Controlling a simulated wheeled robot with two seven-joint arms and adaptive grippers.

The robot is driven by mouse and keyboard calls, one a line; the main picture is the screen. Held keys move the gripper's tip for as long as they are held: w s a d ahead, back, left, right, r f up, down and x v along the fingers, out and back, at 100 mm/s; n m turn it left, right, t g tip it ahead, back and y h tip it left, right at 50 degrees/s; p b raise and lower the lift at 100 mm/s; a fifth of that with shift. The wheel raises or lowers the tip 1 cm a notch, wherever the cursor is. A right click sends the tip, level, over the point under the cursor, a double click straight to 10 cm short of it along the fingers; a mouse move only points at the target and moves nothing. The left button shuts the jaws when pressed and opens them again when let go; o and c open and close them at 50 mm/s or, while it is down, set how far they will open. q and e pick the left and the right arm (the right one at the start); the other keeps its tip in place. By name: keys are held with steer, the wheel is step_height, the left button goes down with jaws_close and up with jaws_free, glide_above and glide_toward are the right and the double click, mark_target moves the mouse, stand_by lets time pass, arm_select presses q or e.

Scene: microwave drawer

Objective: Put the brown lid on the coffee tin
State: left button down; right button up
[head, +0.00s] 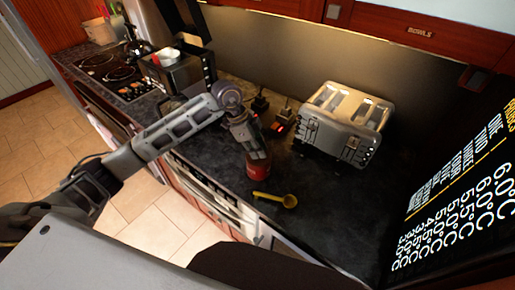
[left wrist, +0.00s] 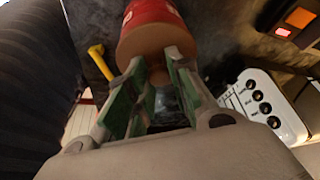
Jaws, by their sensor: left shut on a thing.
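The red coffee tin (head: 258,166) stands on the dark counter near its front edge, under my left gripper (head: 257,153). In the left wrist view the tin (left wrist: 152,12) shows at the top, with the round brown lid (left wrist: 153,40) at its near end. The lid lies against the tin's end or just above it; I cannot tell whether it is fully seated. My left gripper (left wrist: 157,75) is shut on the lid's small knob, between its two fingers. In the head view the gripper hides the lid. My right gripper is not in view.
A yellow scoop (head: 276,199) lies on the counter just in front of the tin. A silver toaster (head: 345,122) stands to the right. Small dark items with red lights (head: 281,120) lie behind the gripper. A dark oven-like box (head: 182,72) stands further left.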

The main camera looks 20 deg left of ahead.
arm_select(q)
steer(key=c, duration=1.2)
jaws_free()
steer(key=shift+o, duration=0.3)
steer(key=o, duration=0.4)
steer(key=shift+r, duration=0.1)
steer(key=shift+r+p, duration=1.9)
steer(key=shift+r, duration=1.5)
